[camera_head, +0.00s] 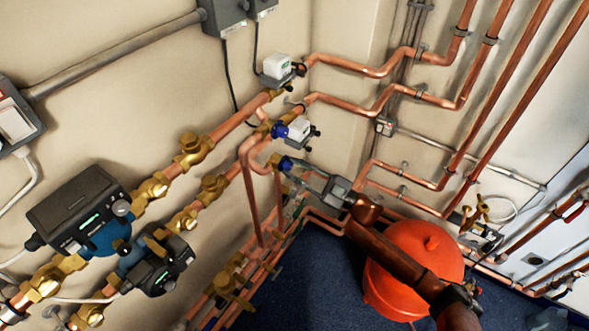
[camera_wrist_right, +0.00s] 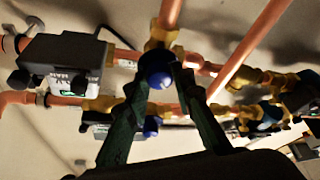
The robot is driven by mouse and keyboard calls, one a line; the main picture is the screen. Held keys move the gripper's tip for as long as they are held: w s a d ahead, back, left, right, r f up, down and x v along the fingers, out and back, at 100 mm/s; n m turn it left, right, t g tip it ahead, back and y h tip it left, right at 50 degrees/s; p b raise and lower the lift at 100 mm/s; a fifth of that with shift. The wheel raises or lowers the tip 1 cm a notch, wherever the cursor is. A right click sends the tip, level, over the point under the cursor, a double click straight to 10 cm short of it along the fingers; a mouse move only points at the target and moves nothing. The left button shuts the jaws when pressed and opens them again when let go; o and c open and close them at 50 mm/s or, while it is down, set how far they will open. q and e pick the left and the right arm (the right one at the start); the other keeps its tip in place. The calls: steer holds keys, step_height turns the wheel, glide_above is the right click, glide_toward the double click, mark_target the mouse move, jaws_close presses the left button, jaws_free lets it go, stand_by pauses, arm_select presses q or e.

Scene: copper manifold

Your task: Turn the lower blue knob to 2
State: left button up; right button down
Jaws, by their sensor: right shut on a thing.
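The lower blue knob (camera_head: 286,163) sits on a brass valve at the end of a copper pipe. My right gripper (camera_head: 290,166) reaches it from the lower right, its fingertips at the knob. In the right wrist view the blue knob (camera_wrist_right: 158,76) lies between the two dark green fingers of the gripper (camera_wrist_right: 161,80), which are closed on its sides. The knob's number markings cannot be read. An upper blue knob (camera_head: 280,131) is on a similar valve just above, apart from the gripper. My left gripper is not in view.
A white-grey actuator box (camera_head: 298,128) sits by the upper knob, and another actuator (camera_head: 277,66) is higher up. Copper pipes run close around the valves. A red-orange tank (camera_head: 415,262) stands below my right arm. Black pumps (camera_head: 80,208) are at the left.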

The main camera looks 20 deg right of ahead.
steer(key=c, duration=1.7)
jaws_free()
steer(key=shift+o, duration=0.2)
steer(key=v, duration=1.2)
